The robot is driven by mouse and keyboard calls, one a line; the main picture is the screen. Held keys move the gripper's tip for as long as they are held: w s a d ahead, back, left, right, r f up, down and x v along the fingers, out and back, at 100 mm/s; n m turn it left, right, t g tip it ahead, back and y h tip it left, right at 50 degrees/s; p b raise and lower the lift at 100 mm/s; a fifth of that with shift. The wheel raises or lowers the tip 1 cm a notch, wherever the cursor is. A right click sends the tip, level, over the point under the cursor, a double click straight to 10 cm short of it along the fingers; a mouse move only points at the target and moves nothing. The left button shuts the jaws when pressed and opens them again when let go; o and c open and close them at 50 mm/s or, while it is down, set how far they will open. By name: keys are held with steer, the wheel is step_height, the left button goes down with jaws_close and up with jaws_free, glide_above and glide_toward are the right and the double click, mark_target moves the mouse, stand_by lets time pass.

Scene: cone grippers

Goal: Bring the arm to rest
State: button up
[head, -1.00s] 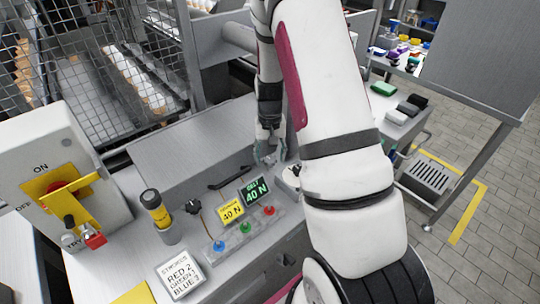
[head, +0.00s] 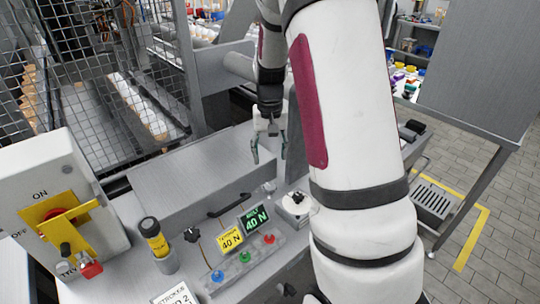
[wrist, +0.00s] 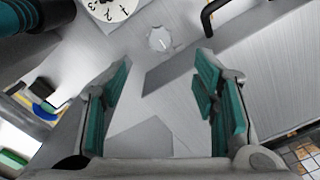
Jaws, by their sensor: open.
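My gripper (head: 269,150) hangs above the grey bench, behind the two small force displays, with its fingers pointing down. In the wrist view my gripper (wrist: 165,100) has its two teal-padded fingers spread wide apart. Nothing is between them. Below them lies the bare metal bench top (wrist: 150,70), with a small round pale knob (wrist: 159,39) beyond the fingertips. My white arm crosses the right half of the head view and hides part of the bench.
A yellow display (head: 231,238) and a green display (head: 256,217) stand behind red, green and blue buttons. A grey box (head: 190,175) with a black handle (head: 229,205) is left of my gripper. A white dial (head: 296,203) sits right. A switch box (head: 60,200) stands far left.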

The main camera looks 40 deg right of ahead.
stand_by(0.4)
steer(key=s+a+r+n+t, duration=0.25)
steer(key=s+a+r, duration=0.55)
steer(key=a+r, duration=0.5)
steer(key=s+a+r+n+t, duration=0.1)
steer(key=s+a+r+n, duration=0.1)
steer(key=s, duration=0.5)
steer(key=s+a+r+n+t, duration=0.1)
steer(key=s+a+r+n, duration=0.1)
steer(key=s+a, duration=0.3)
steer(key=shift+s+r, duration=0.25)
steer(key=shift+s, duration=1.2)
